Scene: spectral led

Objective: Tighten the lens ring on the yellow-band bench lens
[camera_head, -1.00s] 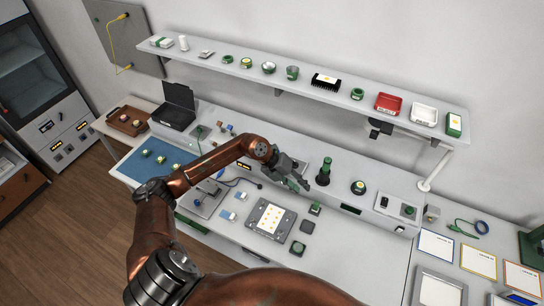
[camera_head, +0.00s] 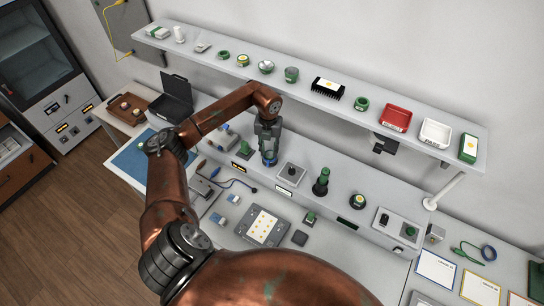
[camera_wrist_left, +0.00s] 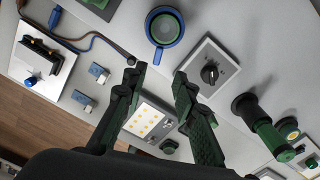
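A low round green piece with yellow on its top (camera_head: 357,201) stands on the raised bench ledge, right of centre; it is the likeliest yellow-band bench lens, but its band is too small to confirm. It also shows at the right of the wrist view (camera_wrist_left: 290,127), partly behind a dark green post. My left gripper (camera_head: 268,145) points down well to its left, over a blue-ringed round piece (camera_head: 269,159). In the wrist view, the left gripper (camera_wrist_left: 160,76) is open and empty, and the blue-ringed piece (camera_wrist_left: 166,27) lies beyond its fingertips. My right gripper is not in view.
A knob box (camera_head: 291,174) and a tall dark green post (camera_head: 321,182) stand between the gripper and the yellow-topped piece. A shelf (camera_head: 315,80) with several items overhangs behind. A panel with yellow dots (camera_head: 263,227) lies in front.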

